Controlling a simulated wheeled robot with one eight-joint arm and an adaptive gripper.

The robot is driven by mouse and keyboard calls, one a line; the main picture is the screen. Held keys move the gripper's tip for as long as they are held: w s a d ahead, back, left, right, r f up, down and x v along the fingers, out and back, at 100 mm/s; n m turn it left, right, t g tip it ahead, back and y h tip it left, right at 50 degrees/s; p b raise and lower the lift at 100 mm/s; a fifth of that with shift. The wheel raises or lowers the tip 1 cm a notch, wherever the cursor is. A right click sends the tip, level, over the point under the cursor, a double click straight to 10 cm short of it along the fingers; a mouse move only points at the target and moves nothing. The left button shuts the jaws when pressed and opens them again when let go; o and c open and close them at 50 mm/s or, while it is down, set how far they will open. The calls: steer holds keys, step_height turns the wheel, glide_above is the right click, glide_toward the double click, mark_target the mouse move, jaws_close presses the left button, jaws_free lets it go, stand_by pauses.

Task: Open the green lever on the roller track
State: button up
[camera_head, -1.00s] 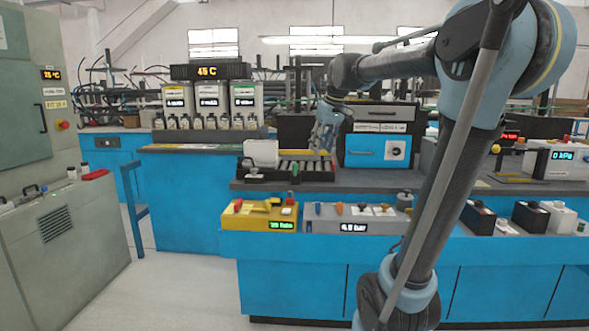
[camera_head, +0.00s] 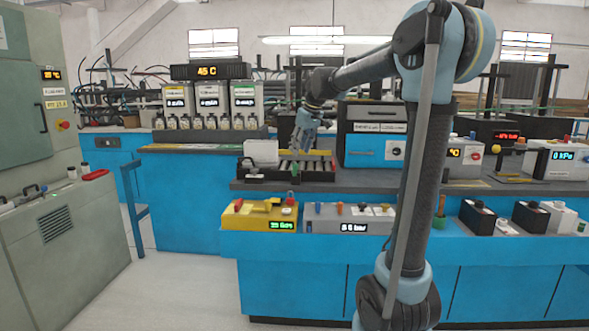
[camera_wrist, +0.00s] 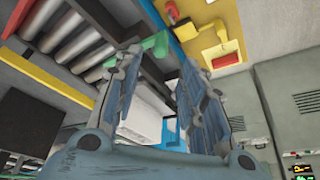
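The roller track (camera_head: 318,174) is a dark tray with grey rollers on the long bench; its rollers (camera_wrist: 85,38) fill the upper left of the wrist view. The green lever (camera_head: 295,170) stands at the track's front side. In the wrist view the green lever (camera_wrist: 153,46) shows just beyond my left-hand finger, which overlaps part of it; I cannot tell whether they touch. My gripper (camera_head: 302,146) hangs over the track, just above the lever. In the wrist view my gripper (camera_wrist: 160,66) has its two fingers apart with nothing between them.
A white block (camera_head: 262,152) sits at the track's left end. A yellow box (camera_head: 252,219) with red knobs and a grey box (camera_head: 330,226) stand on the lower front shelf. A blue-fronted oven (camera_head: 366,151) stands close on the right of the track.

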mark_target(295, 165)
steer(key=x, duration=0.9)
steer(key=shift+a+f, duration=0.1)
steer(key=shift+f, duration=0.05)
steer(key=shift+c, duration=0.6)
jaws_close()
